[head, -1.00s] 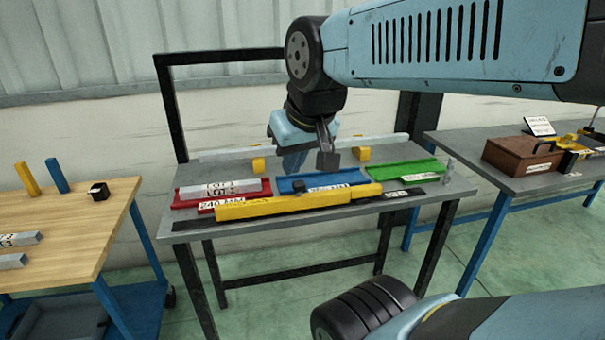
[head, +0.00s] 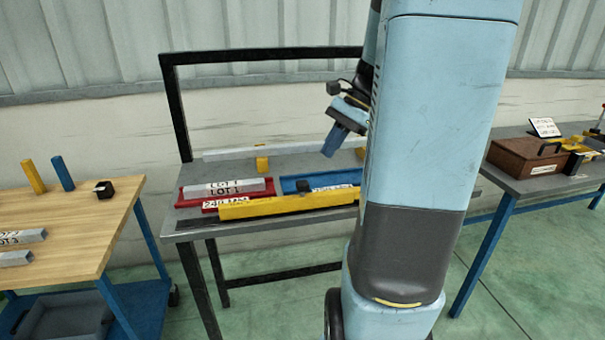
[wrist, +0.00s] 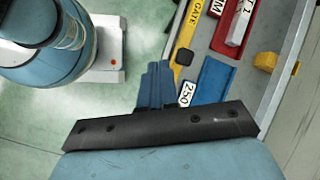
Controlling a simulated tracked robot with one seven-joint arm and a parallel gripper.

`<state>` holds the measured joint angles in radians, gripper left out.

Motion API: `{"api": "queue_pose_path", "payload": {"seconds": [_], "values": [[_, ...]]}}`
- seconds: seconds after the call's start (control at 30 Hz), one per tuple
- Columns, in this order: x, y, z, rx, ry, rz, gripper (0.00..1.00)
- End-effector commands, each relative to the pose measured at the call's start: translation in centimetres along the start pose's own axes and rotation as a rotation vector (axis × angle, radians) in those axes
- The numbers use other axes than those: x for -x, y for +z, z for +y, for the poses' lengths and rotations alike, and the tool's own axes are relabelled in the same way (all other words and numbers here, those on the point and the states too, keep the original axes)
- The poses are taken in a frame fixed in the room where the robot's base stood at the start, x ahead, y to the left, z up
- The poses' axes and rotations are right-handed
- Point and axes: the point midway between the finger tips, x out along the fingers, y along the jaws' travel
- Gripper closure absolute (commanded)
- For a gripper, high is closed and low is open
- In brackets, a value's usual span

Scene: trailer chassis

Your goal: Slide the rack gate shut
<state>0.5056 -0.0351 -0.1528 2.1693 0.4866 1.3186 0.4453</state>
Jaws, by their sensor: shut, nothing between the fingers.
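The rack gate is a yellow bar (head: 270,206) along the front of the rack on the grey bench, with a black knob (head: 304,184) on it. In the wrist view the gate (wrist: 187,28) carries the word GATE, and its knob (wrist: 183,58) lies beyond my fingers. My arm hides the gate's right end.
A wooden table (head: 80,235) with grey bars and upright pegs stands at left. A second bench at right holds a brown box (head: 527,157). A black frame (head: 177,105) rises behind the rack. A yellow block (head: 262,164) stands near the back rail.

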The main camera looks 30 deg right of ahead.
Motion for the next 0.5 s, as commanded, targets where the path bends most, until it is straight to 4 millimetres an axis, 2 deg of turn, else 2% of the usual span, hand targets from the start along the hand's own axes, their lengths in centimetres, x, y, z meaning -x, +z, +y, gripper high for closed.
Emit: {"api": "queue_pose_path", "payload": {"seconds": [0.03,0.1,0.3,0.5], "values": [[0.1,-1.8,0.1,-0.075,-0.014,-0.036,1.0],[0.5,-4.0,0.2,-0.173,-0.039,-0.085,1.0],[1.1,-9.3,0.9,-0.398,-0.1,-0.202,1.0],[1.5,-11.9,1.5,-0.506,-0.133,-0.263,1.0]]}}
